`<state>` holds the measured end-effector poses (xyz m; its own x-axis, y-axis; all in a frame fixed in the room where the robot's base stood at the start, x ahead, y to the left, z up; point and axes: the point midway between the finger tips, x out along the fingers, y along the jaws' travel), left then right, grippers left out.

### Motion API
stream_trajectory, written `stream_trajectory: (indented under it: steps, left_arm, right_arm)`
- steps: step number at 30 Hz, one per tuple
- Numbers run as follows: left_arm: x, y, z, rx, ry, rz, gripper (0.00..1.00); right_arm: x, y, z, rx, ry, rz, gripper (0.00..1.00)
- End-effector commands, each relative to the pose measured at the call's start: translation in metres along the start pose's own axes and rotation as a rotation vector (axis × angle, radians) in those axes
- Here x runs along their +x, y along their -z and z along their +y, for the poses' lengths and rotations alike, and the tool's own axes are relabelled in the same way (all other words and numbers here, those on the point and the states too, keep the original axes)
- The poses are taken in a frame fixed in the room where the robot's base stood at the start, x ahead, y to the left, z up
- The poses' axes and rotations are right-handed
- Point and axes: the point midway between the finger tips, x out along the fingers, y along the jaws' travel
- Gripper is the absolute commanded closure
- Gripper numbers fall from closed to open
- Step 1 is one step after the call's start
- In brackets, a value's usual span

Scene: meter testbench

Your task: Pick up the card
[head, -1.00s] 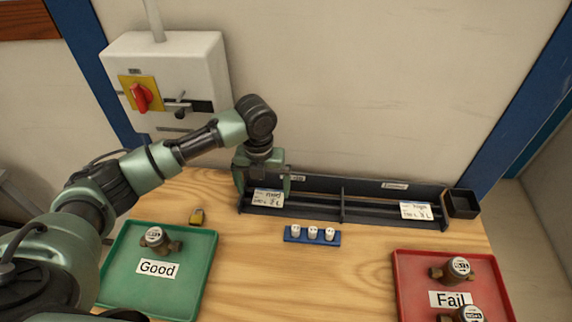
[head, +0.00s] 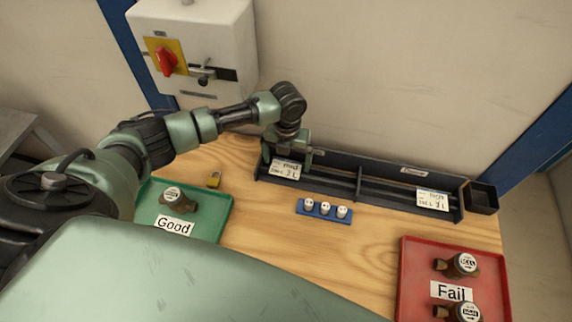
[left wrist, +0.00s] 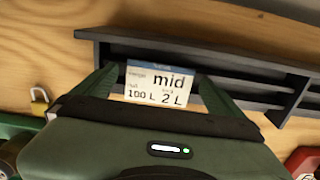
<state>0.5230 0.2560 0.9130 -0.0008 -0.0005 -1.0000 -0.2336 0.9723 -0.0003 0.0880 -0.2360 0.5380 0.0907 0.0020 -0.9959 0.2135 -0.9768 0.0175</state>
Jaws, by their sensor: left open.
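A white card reading "mid" (head: 287,169) with a blue top strip stands in the left compartment of the black rack (head: 392,202). In the left wrist view the card (left wrist: 160,84) also reads "100 L" and "2 L". My left gripper (head: 287,158) is open at the card, with one finger on each side of it in the left wrist view (left wrist: 158,76). I cannot tell whether the fingers touch it. A second card, reading "high" (head: 432,199), stands in the right compartment. My right gripper is not in view.
A blue holder (head: 323,218) with white pieces lies in front of the rack. A green "Good" tray (head: 213,222) is left, a red "Fail" tray (head: 415,262) right, both with meters. A yellow padlock (head: 214,179) and a black open box (head: 481,197) are nearby.

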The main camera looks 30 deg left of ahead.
Motion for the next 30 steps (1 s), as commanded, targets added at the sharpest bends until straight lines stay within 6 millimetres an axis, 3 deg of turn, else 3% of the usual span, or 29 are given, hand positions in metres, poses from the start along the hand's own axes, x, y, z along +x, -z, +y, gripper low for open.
stream_trajectory:
  steps: [13, 14, 18, 20, 30]
  left_arm:
    - [0.0017, -0.0002, 0.0003, 0.0, -0.001, 0.0, 0.0]
    - [0.0019, -0.0003, 0.0003, 0.0, -0.001, 0.0, 0.03]
    - [0.0018, -0.0002, 0.0003, 0.0, -0.001, 0.0, 0.42]
    - [0.0018, -0.0001, 0.0003, 0.0, -0.001, 0.0, 0.57]
    - [-0.0015, -0.0006, 0.0003, 0.0, 0.0, -0.001, 0.57]
  right_arm:
    - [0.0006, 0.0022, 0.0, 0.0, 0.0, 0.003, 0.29]
    - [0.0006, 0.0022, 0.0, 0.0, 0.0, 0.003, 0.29]
    - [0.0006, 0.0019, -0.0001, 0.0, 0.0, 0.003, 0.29]
    - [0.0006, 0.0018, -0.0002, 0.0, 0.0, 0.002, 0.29]
    - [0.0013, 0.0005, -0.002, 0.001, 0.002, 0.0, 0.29]
